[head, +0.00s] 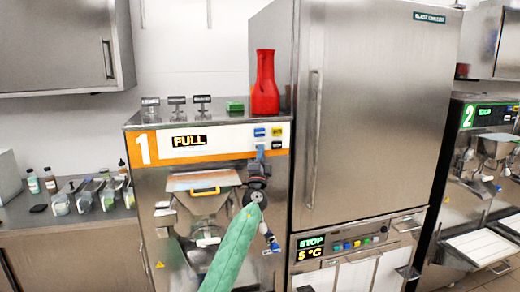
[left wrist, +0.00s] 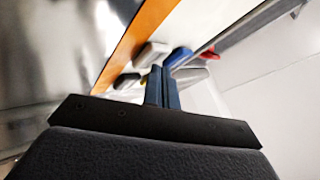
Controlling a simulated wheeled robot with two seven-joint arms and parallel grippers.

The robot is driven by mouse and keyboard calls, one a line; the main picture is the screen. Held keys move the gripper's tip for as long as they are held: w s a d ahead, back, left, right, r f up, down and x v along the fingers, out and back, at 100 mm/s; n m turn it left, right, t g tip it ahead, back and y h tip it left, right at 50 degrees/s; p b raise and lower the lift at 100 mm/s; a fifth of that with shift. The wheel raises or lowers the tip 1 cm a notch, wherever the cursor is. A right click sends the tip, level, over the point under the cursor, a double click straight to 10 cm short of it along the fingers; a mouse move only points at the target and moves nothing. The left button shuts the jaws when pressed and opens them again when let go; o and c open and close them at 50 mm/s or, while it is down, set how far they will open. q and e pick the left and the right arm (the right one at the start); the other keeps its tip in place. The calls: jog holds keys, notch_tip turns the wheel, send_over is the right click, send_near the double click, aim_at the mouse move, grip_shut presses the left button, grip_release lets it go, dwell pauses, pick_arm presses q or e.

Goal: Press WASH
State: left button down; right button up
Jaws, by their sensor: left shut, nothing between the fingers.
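Batch freezer 1 (head: 220,136) has an orange-edged panel with a "FULL" display (head: 189,140). A small button group sits at the panel's right end: a blue button (head: 259,132), a yellow button (head: 277,132) and a black one (head: 277,145). Their labels are too small to read, so I cannot tell which is WASH. My left gripper (head: 261,149) is shut and empty, its fingertips at the lower left of this group, hiding what is behind. In the left wrist view the shut fingers (left wrist: 162,88) point at the panel, near a blue button (left wrist: 180,57). Contact cannot be told. My right gripper is out of view.
A red bottle (head: 265,85) and a green block (head: 235,105) stand on top of freezer 1. A tall steel blast chiller (head: 375,110) stands close on the right. Freezer 2 (head: 480,190) is beyond it. A counter with bottles and containers (head: 75,222) is at left.

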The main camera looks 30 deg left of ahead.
pick_arm(q)
jog(key=shift+w+a+b, duration=0.25)
jog(key=shift+a+b, duration=0.05)
jog(key=shift+b, duration=0.2)
dwell(0.6)
jog(key=shift+s+d, duration=0.6)
jog(key=shift+d, duration=0.1)
dwell(0.4)
jog(key=shift+s+d+p, duration=0.75)
jog(key=shift+s+d, duration=0.9)
jog(key=shift+d, duration=0.25)
